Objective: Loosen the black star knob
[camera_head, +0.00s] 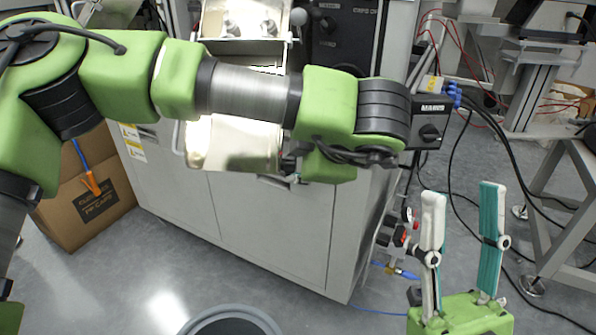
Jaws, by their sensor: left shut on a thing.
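My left arm crosses the view, and its green wrist is in front of the grey machine. My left gripper (296,161) is beside the lower right edge of the shiny metal chute, largely hidden by the wrist. It is shut on a small dark thing there, which fits the black star knob. The knob's shape is too hidden to make out. My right gripper (463,197) is at the lower right, pointing up. Its two fingers are wide apart and nothing is between them.
The metal chute (213,142) stands out from the machine cabinet (256,222). A control box (428,135) with a black switch and cables is just right of my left wrist. A cardboard box (68,222) is at left, a round bin (228,310) at the bottom. A metal frame (553,190) stands at right.

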